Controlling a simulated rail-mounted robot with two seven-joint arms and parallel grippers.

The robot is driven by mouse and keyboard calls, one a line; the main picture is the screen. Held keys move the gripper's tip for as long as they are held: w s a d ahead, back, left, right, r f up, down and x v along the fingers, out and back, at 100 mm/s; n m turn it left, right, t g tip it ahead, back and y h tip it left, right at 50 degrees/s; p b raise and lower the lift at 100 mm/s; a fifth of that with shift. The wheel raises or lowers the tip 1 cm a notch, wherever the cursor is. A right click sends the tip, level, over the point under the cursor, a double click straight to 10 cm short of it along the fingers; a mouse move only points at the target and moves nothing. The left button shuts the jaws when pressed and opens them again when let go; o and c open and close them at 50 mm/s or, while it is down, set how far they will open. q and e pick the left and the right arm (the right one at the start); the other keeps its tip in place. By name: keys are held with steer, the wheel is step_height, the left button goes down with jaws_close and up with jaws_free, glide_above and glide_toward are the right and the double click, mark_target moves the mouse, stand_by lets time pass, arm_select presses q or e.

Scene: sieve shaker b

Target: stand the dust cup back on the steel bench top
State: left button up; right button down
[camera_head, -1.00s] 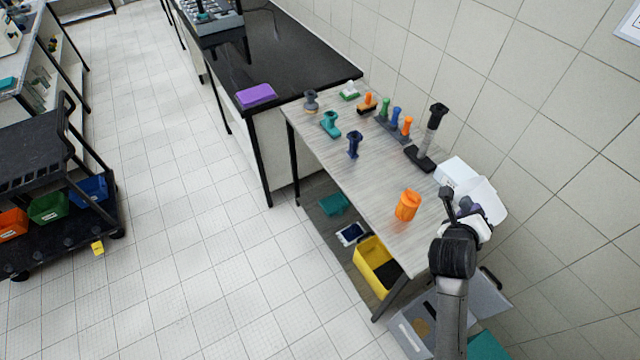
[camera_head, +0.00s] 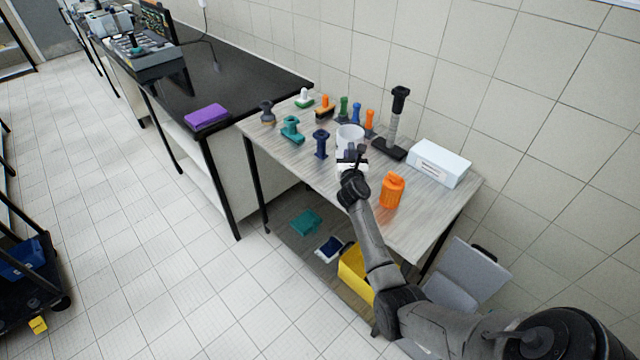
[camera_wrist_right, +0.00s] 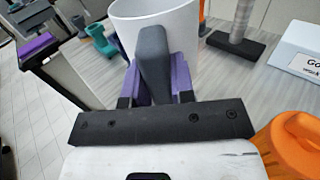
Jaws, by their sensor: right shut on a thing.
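The dust cup, a white open-topped cup (camera_head: 350,134), is upright over the back middle of the streaked grey bench top (camera_head: 425,222). It looms large in the right wrist view (camera_wrist_right: 183,22). My right gripper (camera_head: 352,156) is shut on its near wall; a grey finger and purple finger parts (camera_wrist_right: 155,70) show against the cup. The cup's base is hidden behind the gripper, so I cannot tell whether it touches the bench. My left gripper is not in view.
An orange jar (camera_head: 392,190) stands just right of my right wrist. A blue stamp-like piece (camera_head: 321,144) stands left of the cup. Several coloured handles and a black-based post (camera_head: 392,128) stand behind. A white box (camera_head: 440,163) is at right. The front left bench is clear.

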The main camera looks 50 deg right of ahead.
steer(key=shift+w+f+b, duration=0.15)
steer(key=shift+f+b, duration=1.1)
steer(key=shift+f, duration=0.55)
steer(key=shift+w+f+b, duration=0.1)
steer(key=shift+f+b, duration=1.1)
steer(key=shift+f, duration=0.6)
step_height(320, 180, down, 3)
steer(key=shift+r+b, duration=0.1)
steer(key=shift+b, duration=1.1)
